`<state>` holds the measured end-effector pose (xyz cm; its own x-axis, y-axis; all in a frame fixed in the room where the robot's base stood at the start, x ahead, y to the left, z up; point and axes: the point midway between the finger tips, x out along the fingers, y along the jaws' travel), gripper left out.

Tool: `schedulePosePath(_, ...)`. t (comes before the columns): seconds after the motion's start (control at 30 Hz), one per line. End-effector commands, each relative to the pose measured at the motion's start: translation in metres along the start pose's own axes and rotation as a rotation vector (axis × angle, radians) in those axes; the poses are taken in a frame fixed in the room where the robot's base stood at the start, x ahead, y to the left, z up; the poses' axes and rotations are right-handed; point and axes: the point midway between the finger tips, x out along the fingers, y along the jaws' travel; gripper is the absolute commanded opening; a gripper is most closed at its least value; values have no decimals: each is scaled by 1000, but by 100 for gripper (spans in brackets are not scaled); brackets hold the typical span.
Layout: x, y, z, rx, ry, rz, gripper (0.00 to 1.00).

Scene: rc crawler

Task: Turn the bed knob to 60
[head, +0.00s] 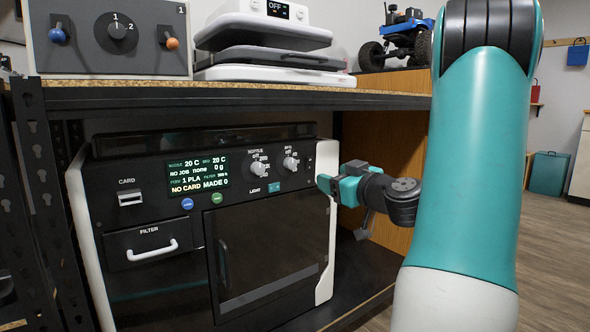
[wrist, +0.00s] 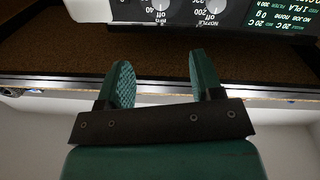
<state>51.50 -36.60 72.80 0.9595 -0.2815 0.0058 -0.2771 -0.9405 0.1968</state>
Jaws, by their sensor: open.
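The bed knob (head: 291,163) is a small pale knob at the upper right of the black printer's front panel. It also shows at the top edge of the wrist view (wrist: 160,5), where the picture is upside down and "40" and "off" are legible by it. Its pointer is too small to read. The display (head: 197,173) shows bed 20 C. The similar nozzle knob (head: 257,167) sits to its left. My gripper (head: 324,183) is by the printer's right edge, right of and slightly below the bed knob. Its teal fingers (wrist: 162,80) are apart and empty, not touching the knob.
The printer stands on a dark shelf under an upper shelf edge (head: 230,88). A light switch (head: 274,187) is below the knobs. The filter drawer handle (head: 152,250) and door handle (head: 223,260) stick out. A wooden panel (head: 385,150) is behind my gripper.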

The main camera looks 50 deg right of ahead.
Motion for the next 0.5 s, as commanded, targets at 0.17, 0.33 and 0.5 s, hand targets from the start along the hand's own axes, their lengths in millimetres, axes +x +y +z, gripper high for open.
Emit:
schedulePosePath(0.17,16,1,-9,11,-4,-7,60)
schedulePosePath(0.33,43,-2,-8,5,-7,-9,60)
schedulePosePath(0.5,82,-3,-4,0,-4,-8,60)
